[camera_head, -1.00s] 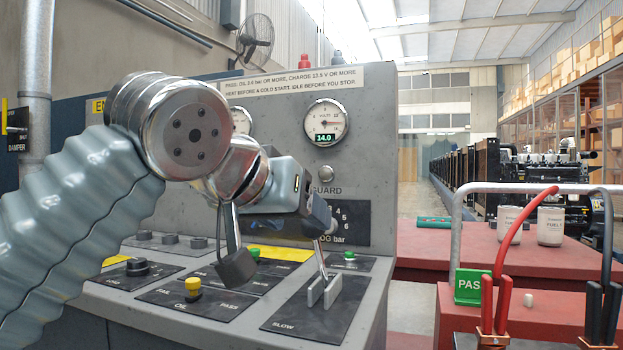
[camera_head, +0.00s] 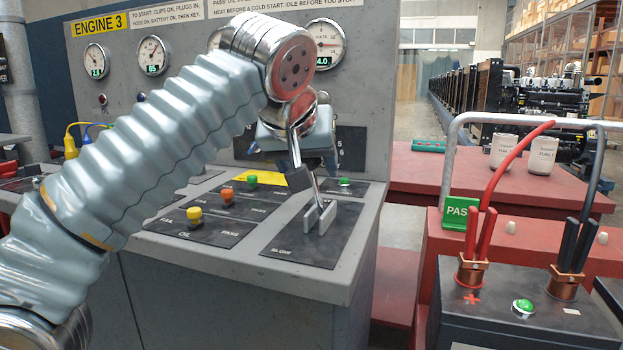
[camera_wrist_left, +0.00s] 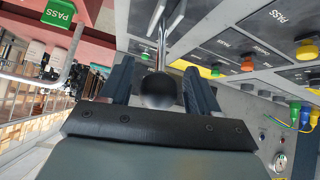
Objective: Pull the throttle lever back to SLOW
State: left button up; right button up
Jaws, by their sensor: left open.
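The throttle lever (camera_head: 316,190) is a thin metal rod rising between two pale upright plates on a black panel (camera_head: 285,241). The word SLOW is at the panel's near end. The lever stands nearly upright, and its top is hidden behind my left gripper (camera_head: 298,152) in the head view. In the left wrist view, the lever's round black knob (camera_wrist_left: 157,91) sits between the two spread fingers of my left gripper (camera_wrist_left: 158,72). Gaps show on both sides of the knob, so the fingers are around it but not closed on it. My right gripper is not in view.
Yellow (camera_head: 194,217), orange (camera_head: 227,196) and green (camera_head: 251,181) knobs stand on the console left of the lever. The gauge panel (camera_head: 375,80) rises behind. A battery (camera_head: 510,310) with red and black clamps and a green PASS sign (camera_head: 459,213) stand to the right.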

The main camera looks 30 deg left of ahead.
aim_at(315, 186)
pick_arm(q)
jog(key=shift+x, duration=1.15)
grip_shut()
jog(key=shift+s+f+b, duration=0.15)
jog(key=shift+f+b, duration=0.1)
jog(key=shift+b, duration=0.35)
jog(key=shift+s+d+f+t+b, duration=0.15)
jog(key=shift+s+t+b, duration=0.35)
jog(key=shift+b, duration=0.6)
